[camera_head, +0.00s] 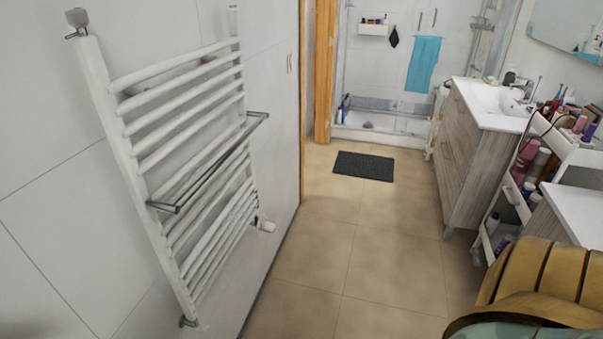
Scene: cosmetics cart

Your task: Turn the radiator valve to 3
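A white towel radiator (188,170) with several horizontal bars is mounted on the tiled wall at the left. A small white valve head (267,226) sticks out at its lower right end, near the floor. The valve is too small in the picture to read any number or its setting. A metal towel rail (215,165) stands out from the front of the radiator. Neither of my grippers shows in the head view, and nothing is seen touching the valve.
The tan tiled floor (345,265) is clear beside the radiator. A dark mat (363,166) lies before the shower. A wooden vanity (468,150) and a white cart (509,205) holding several bottles stand at right. A brown ribbed object (545,270) fills the lower right corner.

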